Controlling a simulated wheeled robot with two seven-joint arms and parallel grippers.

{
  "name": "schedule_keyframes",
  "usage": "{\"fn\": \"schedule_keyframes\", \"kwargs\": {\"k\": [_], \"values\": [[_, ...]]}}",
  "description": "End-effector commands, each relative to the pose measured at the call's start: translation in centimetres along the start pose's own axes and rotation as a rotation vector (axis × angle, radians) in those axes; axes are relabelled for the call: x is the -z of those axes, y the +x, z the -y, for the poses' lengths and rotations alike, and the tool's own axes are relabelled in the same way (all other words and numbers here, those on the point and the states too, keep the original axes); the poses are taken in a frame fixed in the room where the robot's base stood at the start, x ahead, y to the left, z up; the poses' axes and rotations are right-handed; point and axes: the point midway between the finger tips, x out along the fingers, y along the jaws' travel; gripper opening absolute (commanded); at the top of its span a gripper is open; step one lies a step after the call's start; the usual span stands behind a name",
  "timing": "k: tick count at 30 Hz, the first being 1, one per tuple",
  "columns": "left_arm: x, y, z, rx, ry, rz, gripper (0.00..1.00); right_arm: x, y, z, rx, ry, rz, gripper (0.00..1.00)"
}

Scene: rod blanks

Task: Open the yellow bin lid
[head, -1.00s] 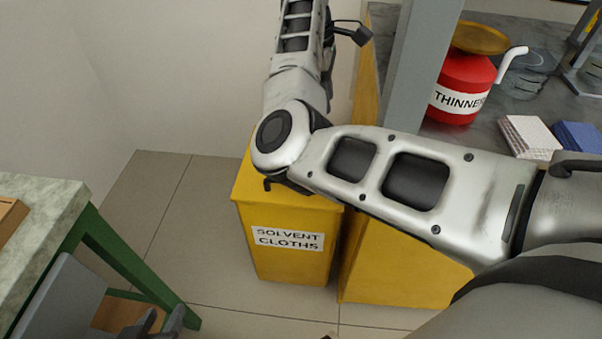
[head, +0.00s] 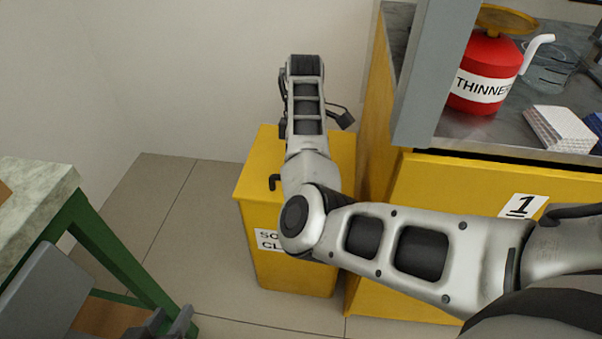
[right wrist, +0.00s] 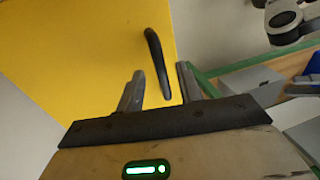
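The yellow bin (head: 262,215) stands on the floor with its lid (head: 258,165) down. Its "SOLVENT CLOTHS" label is partly covered by my right arm. A dark hook-shaped end of the lid handle (head: 273,182) shows at the left of that arm. In the right wrist view the black handle (right wrist: 155,55) stands out from the yellow surface. My right gripper (right wrist: 161,70) is open, and the handle's near end appears between its fingers; contact cannot be told. My left gripper (head: 168,320) is open and empty at lower left, away from the bin.
A yellow cabinet (head: 445,185) marked "1" stands close to the bin's right. A red thinner can (head: 480,75) and a white block (head: 558,130) are on its top. A green-legged table (head: 100,250) is at left, with clear floor between it and the bin.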

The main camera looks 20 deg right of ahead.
Motion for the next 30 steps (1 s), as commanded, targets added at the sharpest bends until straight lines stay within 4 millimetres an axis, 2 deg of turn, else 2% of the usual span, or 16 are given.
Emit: {"fn": "schedule_keyframes", "kwargs": {"k": [1,5,14,15,18,19,26,30], "values": [[-0.1,0.1,0.0,-0.001,0.0,-0.004,0.36,-0.1,0.7,0.0,0.001,0.0,0.002,0.36],[0.0,0.1,-0.1,-0.004,-0.001,-0.013,0.36,-0.1,1.6,0.0,-0.001,0.002,0.001,0.36],[0.4,-0.2,-0.1,-0.006,0.008,-0.024,0.36,0.0,1.8,0.0,-0.001,0.001,0.0,0.36],[0.4,-0.2,-0.1,-0.006,0.01,-0.024,0.36,0.0,1.8,0.0,-0.001,0.001,0.0,0.33],[0.3,-0.2,-0.1,-0.006,0.011,-0.023,0.36,0.0,1.8,0.0,-0.001,0.001,0.0,0.05],[0.3,-0.2,-0.1,-0.006,0.011,-0.023,0.36,0.0,1.8,0.0,-0.001,0.001,0.0,0.0],[0.4,-0.3,-0.1,-0.006,0.01,-0.019,0.36,0.0,1.5,0.0,-0.001,0.001,0.0,0.0],[0.3,-0.4,-0.1,-0.004,0.01,0.0,0.36,0.1,0.4,-0.1,-0.003,-0.001,-0.002,0.0]]}}
